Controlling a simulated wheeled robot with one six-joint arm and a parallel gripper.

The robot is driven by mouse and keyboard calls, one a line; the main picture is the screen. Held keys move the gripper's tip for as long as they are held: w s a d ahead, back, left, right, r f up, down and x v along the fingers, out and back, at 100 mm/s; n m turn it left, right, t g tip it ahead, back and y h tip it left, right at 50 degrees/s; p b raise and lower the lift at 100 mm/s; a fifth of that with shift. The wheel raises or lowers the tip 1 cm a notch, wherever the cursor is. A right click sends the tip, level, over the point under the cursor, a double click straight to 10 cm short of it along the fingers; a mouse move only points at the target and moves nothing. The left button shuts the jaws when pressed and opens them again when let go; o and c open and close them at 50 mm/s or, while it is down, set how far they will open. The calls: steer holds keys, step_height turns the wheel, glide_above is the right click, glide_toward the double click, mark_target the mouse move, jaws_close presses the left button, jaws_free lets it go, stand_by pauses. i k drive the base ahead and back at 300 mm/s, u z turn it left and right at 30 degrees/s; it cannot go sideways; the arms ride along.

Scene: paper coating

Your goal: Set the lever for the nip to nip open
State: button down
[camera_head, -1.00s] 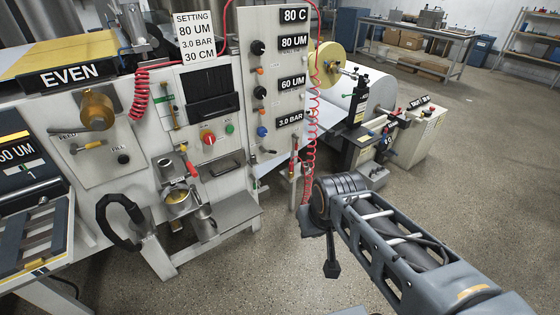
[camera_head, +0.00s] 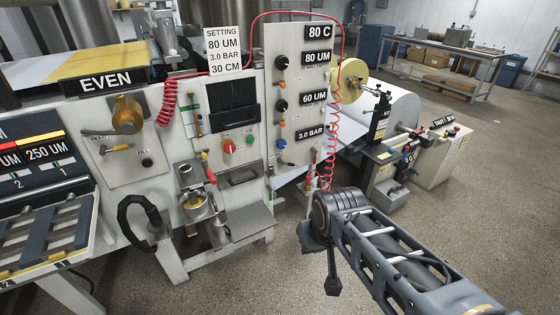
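A pale panel on the machine front carries a brass hub (camera_head: 127,114) with a dark grey lever arm (camera_head: 98,132) pointing left, roughly level. A smaller brass-coloured handle (camera_head: 117,148) sits below it on the same panel. The small labels there are too small to read, so I cannot tell for sure which lever is the nip lever. My gripper (camera_head: 332,284) hangs at the end of my arm, right of the machine and over the floor, well apart from the panel. It looks dark and narrow, and its fingers are not clear enough to tell open from shut.
A black hand ring (camera_head: 138,222) juts from the machine's lower front. A metal cup (camera_head: 195,206) and a step-like ledge (camera_head: 245,222) stick out right of it. A red coiled hose (camera_head: 331,150) hangs near my arm. The floor (camera_head: 420,215) at right is clear.

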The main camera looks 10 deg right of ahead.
mark_target(281, 162)
steer(key=u, duration=0.25)
steer(key=i, duration=1.4)
steer(key=z, duration=0.5)
